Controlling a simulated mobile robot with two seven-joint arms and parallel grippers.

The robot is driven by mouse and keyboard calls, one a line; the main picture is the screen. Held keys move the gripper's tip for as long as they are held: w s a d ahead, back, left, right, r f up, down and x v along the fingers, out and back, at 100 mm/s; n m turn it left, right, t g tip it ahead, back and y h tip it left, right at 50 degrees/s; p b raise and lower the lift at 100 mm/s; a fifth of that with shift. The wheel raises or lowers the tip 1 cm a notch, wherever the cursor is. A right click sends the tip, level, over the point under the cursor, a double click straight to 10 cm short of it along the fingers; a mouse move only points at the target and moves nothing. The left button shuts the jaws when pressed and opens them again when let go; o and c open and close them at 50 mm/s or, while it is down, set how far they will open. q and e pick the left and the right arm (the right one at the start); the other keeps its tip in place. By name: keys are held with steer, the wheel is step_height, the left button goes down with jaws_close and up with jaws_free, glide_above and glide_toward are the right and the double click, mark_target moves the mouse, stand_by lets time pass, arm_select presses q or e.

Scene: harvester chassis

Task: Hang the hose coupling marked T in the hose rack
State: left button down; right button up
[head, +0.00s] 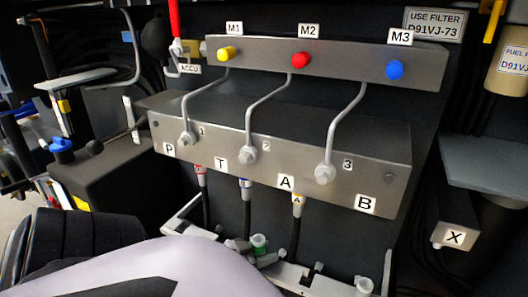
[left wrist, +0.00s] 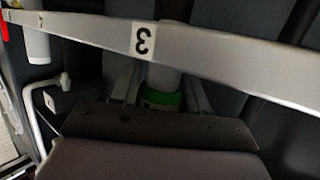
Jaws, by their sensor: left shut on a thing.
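My left gripper (head: 261,256) is low in the middle of the head view, partly behind my pale arm. It is shut on a green-banded hose coupling (head: 260,241). In the left wrist view my left gripper (left wrist: 162,88) has a finger on each side of this grey coupling (left wrist: 160,98); no letter shows on it. The hose rack (head: 318,277) is a pale rail close by, partly hidden by my arm. In the left wrist view a grey strip (left wrist: 215,58) with an upside-down 3 crosses in front of the coupling's upper part. My right gripper is not in view.
Above is a metal block (head: 330,180) labelled P, T, A, B. A grey box marked X (head: 455,225) stands at right, and a dark box (head: 100,175) at left.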

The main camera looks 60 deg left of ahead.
arm_select(q)
steer(key=shift+f+b, duration=0.4)
steer(key=shift+f, duration=0.1)
steer(key=c, duration=0.6)
jaws_free()
steer(key=shift+r, duration=0.1)
steer(key=shift+o, duration=0.6)
steer(key=shift+d, duration=0.1)
steer(key=shift+s+f, duration=0.15)
steer(key=shift+f, duration=0.05)
steer(key=shift+s, duration=0.4)
steer(key=p+v, duration=0.1)
steer(key=v, duration=0.5)
steer(key=shift+r, duration=0.45)
steer(key=shift+a, duration=0.25)
